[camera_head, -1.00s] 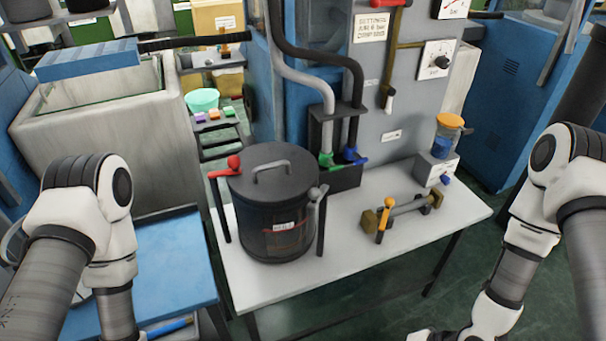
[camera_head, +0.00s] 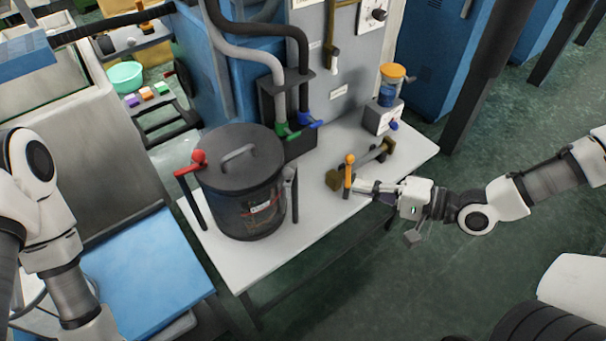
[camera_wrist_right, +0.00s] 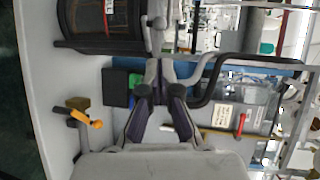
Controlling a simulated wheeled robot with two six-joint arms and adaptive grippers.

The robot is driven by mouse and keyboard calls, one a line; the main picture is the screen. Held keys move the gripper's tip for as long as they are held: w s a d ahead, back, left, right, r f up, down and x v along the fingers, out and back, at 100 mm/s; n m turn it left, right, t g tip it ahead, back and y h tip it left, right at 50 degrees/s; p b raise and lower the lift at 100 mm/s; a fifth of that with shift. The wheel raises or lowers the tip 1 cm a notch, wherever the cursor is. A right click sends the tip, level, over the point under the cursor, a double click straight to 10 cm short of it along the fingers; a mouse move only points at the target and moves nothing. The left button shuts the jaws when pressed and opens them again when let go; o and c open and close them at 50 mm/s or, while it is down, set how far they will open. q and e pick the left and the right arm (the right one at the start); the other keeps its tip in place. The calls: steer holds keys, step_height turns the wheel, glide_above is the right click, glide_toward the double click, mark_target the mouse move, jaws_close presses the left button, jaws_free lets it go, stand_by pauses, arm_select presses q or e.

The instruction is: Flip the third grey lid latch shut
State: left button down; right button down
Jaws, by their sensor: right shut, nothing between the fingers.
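A dark round pot (camera_head: 245,210) with a flat black lid (camera_head: 228,160) stands on the white table. A grey-knobbed latch (camera_head: 289,174) is on the pot's right side, its knob up near the lid's edge; it also shows in the right wrist view (camera_wrist_right: 157,22). A red-knobbed latch (camera_head: 198,158) is on the left side. My right gripper (camera_head: 358,185) is shut and empty, right of the pot and beside an orange-handled lever (camera_head: 349,170). In the right wrist view its fingertips (camera_wrist_right: 160,70) point toward the grey latch, apart from it. My left gripper is out of view.
The orange lever belongs to a brass-ended fixture (camera_head: 375,155) on the table (camera_head: 265,262). A jar with an orange cap (camera_head: 392,75) stands behind. The table's front is clear.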

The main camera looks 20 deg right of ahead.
mark_target(293, 174)
steer(key=b+x, duration=0.1)
steer(key=x, duration=1.2)
steer(key=shift+w+a+f+b, duration=0.1)
steer(key=shift+w+a+b, duration=0.05)
steer(key=shift+b, duration=0.2)
